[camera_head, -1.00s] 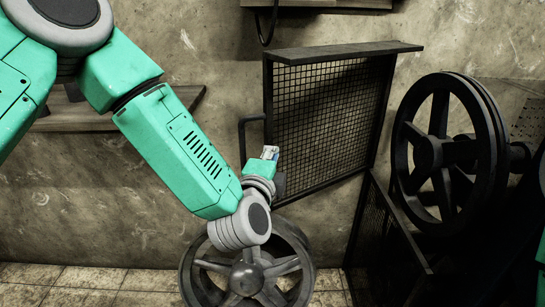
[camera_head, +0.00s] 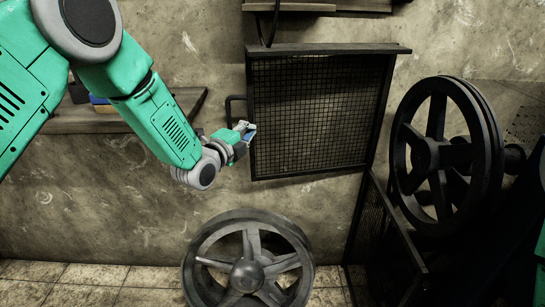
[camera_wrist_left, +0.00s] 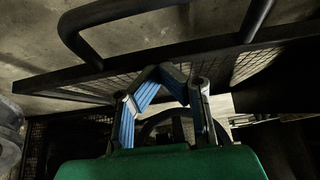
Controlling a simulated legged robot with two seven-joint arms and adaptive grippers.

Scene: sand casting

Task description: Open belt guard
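The belt guard door (camera_head: 320,115) is a dark framed mesh panel, swung out and lying nearly flat along the wall. Its bar handle (camera_head: 229,106) sticks out at the left edge. My left gripper (camera_head: 249,131) is at that left edge, just below the handle. In the left wrist view its blue-padded fingertips (camera_wrist_left: 161,70) come together with nothing seen between them. The handle (camera_wrist_left: 85,48) passes above the fingers, not between them. I cannot tell whether the fingers touch the door frame (camera_wrist_left: 190,48). My right gripper is out of view.
The fixed mesh guard part (camera_head: 372,235) stands at the right, beside a large black belt wheel (camera_head: 438,155). A grey spoked wheel (camera_head: 247,275) is low in the middle. A wall shelf (camera_head: 85,122) is behind my left arm.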

